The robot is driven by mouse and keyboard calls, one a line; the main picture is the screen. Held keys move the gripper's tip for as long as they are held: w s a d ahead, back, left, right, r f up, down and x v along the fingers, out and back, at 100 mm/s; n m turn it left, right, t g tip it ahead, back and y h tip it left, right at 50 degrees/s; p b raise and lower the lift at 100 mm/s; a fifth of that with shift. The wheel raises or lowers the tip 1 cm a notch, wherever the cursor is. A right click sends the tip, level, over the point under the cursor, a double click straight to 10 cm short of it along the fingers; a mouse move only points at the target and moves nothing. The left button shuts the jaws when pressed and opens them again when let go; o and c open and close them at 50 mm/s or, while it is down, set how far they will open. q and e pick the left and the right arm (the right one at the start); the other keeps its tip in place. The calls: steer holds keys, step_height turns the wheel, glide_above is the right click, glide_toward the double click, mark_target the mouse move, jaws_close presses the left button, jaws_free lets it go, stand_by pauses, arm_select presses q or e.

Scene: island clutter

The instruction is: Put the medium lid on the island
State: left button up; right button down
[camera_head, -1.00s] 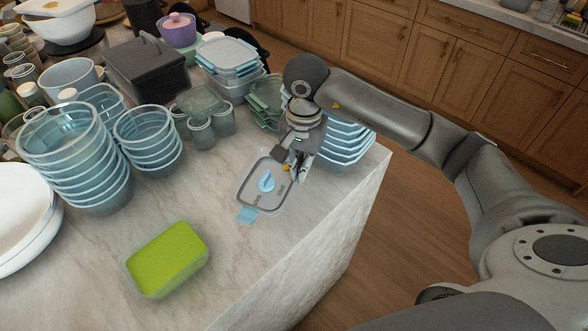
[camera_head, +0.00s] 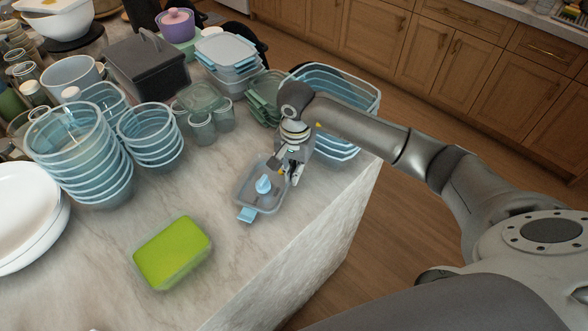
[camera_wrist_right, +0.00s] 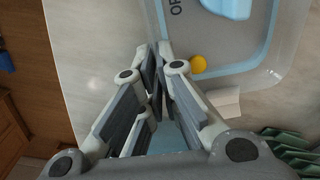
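The medium lid (camera_head: 247,194) is a translucent rectangle with a pale blue rim, a blue knob and a blue front tab. It lies over the marble island (camera_head: 215,222) near its right edge; I cannot tell if it rests flat or sits slightly raised. My right gripper (camera_head: 292,176) is at the lid's right side. In the right wrist view the fingers (camera_wrist_right: 160,68) are close together at the rim of the lid (camera_wrist_right: 245,45), apparently pinching it. The exact contact is partly hidden by the fingers. My left gripper is out of view.
Stacked blue-rimmed tubs (camera_head: 345,85) stand behind my right gripper, with green lids (camera_head: 265,95) beside them. A green-filled box (camera_head: 172,253) lies at the front. Round bowl stacks (camera_head: 80,160) and white plates (camera_head: 25,220) stand at left. Marble is bare around the green-filled box.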

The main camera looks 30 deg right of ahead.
steer(key=c, duration=1.6)
jaws_free()
steer(key=shift+s, duration=0.1)
steer(key=shift+c, duration=0.2)
step_height(320, 180, up, 12)
steer(key=b, duration=0.3)
steer(key=shift+b, duration=0.3)
steer(key=shift+r, duration=0.1)
